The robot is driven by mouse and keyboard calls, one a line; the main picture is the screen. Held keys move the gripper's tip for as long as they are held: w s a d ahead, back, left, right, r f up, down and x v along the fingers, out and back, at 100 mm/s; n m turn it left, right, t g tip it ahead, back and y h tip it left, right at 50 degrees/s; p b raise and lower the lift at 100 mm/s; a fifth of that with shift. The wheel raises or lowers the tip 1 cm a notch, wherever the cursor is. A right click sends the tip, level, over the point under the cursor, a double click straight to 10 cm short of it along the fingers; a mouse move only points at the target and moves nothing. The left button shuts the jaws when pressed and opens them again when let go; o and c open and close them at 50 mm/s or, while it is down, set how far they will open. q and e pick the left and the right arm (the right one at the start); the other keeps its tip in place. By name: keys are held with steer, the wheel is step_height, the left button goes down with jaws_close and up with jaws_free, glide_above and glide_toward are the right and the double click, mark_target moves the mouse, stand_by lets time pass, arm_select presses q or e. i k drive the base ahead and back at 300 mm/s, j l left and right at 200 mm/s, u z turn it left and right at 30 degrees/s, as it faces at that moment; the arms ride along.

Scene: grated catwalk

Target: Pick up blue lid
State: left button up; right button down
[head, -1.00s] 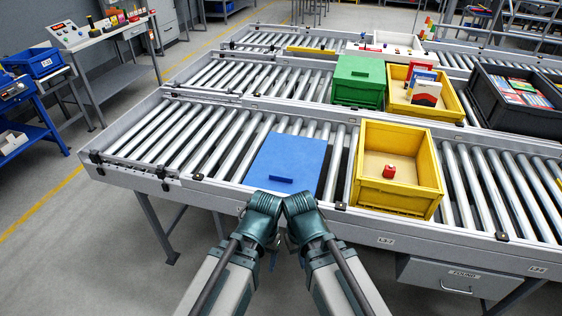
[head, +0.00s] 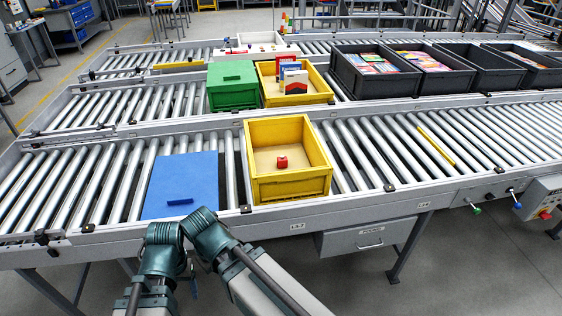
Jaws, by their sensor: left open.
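The blue lid (head: 178,178) lies flat on the near roller conveyor, left of the yellow bin. It is a square panel with a small raised handle (head: 180,201) near its front edge. My two arms come up from the bottom of the head view, with their wrists just in front of the conveyor's front rail, below the lid. My left gripper (head: 191,275) shows only in small part between the wrists, open and apart from the lid. My right gripper is hidden by the arm links.
The yellow bin (head: 291,188) with a small red object (head: 282,162) stands right of the lid. Behind are a green crate (head: 232,88), another yellow bin (head: 270,97) with boxes, and several dark grey crates (head: 375,92). Rollers left of the lid are clear.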

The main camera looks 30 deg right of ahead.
mark_target(180, 184)
steer(key=i+l+u, duration=0.1)
steer(key=i+u, duration=0.2)
steer(key=i, duration=0.15)
steer(key=i+l+u, duration=0.15)
steer(key=i+u, duration=0.15)
steer(key=i, duration=0.15)
